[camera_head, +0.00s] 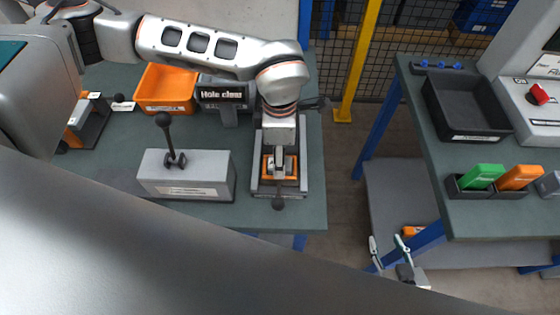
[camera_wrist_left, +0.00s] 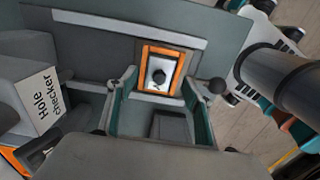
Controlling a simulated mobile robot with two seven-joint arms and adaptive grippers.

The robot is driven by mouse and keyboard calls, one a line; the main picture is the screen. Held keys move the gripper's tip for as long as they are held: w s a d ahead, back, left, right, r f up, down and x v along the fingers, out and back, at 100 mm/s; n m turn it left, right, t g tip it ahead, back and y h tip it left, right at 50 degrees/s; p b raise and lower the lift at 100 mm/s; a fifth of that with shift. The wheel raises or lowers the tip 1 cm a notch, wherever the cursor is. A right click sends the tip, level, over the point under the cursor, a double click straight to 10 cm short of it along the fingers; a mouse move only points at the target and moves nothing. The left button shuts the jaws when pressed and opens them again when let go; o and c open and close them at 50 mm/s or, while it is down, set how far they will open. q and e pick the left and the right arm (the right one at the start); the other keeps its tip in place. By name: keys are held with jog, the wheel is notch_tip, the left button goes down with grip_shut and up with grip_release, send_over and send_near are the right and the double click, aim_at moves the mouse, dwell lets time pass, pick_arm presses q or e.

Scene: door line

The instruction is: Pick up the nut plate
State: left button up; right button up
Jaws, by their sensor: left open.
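In the left wrist view, a pale metal plate with a dark round part at its middle, seemingly the nut plate (camera_wrist_left: 161,72), lies inside an orange frame (camera_wrist_left: 145,58). In the head view the orange frame (camera_head: 266,170) sits in a grey fixture (camera_head: 260,188) near the bench's right edge; my left gripper (camera_head: 281,170) points down over it and hides most of the plate. My left gripper's open fingers (camera_wrist_left: 158,98) flank the near side of the frame; contact cannot be told. My right gripper (camera_head: 390,245) is low at right, its fingertips apart and empty.
A "Hole checker" sign (camera_head: 222,93), an orange bin (camera_head: 166,88) and a grey box with a black lever (camera_head: 186,175) stand left of the fixture. A floor gap separates the right bench, which holds a black tray (camera_head: 465,105) and green and orange blocks.

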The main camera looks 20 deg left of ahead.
pick_arm(q)
jog(key=shift+f, duration=0.75)
grip_shut()
jog(key=shift+w+r, duration=0.1)
